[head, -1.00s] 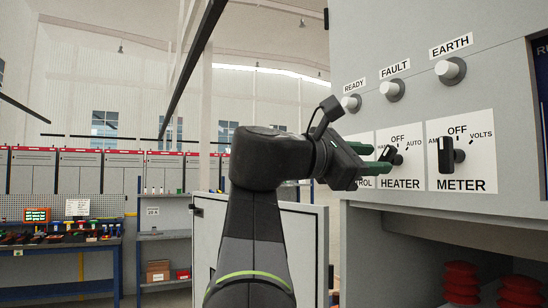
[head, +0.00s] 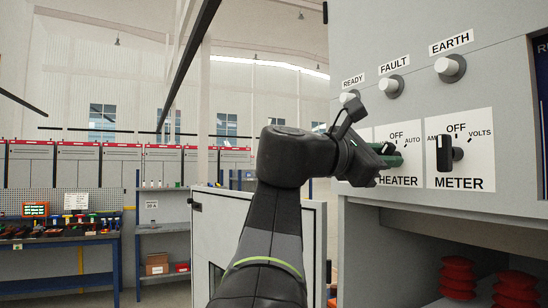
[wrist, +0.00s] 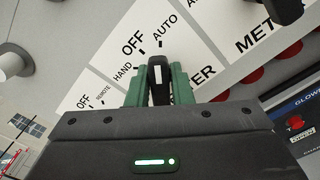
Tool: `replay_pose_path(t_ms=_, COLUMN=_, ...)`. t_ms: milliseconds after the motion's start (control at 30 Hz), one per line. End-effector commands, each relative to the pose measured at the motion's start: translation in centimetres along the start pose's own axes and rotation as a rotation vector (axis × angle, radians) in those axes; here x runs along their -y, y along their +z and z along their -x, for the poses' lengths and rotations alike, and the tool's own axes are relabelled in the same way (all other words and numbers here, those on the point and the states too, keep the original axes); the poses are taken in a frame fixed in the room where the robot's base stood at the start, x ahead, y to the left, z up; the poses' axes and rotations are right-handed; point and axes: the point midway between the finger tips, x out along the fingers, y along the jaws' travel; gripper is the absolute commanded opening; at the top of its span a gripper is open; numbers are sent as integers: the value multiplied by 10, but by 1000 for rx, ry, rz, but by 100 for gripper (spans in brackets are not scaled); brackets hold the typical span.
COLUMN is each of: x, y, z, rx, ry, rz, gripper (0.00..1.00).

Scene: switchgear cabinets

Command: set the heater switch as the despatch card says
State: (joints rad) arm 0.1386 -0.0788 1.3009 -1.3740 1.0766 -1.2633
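The heater switch (wrist: 157,72) is a black knob with a white mark on the HEATER plate (head: 399,180), which reads HAND, OFF and AUTO. In the wrist view its long side points up the picture, on the AUTO side of OFF. My gripper (wrist: 159,84) has a green finger against each side of the knob, with no clear gap. In the head view my gripper (head: 390,155) is at the plate and hides the knob and the HAND label. I cannot make out a despatch card for certain; a white sheet (head: 76,201) on the far bench is too small to read.
The METER switch (head: 446,153) is close on the right. The READY (head: 349,98), FAULT (head: 391,86) and EARTH (head: 450,68) lamps stick out above. An open cabinet door (head: 312,240) stands below my arm. Red insulators (head: 457,277) sit in the bay below.

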Motion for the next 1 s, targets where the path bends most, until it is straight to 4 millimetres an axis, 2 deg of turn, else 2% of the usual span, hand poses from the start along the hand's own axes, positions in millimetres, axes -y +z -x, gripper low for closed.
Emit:
replay_pose_path(t_ms=300, x=1, y=-1, z=0, rx=0, ry=-1, rz=-90, gripper=0)
replay_pose_path(t_ms=533, x=0, y=0, z=0, rx=-1, ry=-1, rz=-96, gripper=0)
replay_pose_path(t_ms=567, x=0, y=0, z=0, rx=-1, ry=-1, rz=-96, gripper=22)
replay_pose_path(t_ms=633, x=0, y=0, z=0, rx=-1, ry=-1, rz=-95, gripper=36)
replay_pose_path(t_ms=667, x=0, y=0, z=0, rx=-1, ry=-1, rz=-95, gripper=38)
replay_pose_path(t_ms=1000, x=0, y=0, z=2, rx=-1, ry=1, rz=-95, gripper=38)
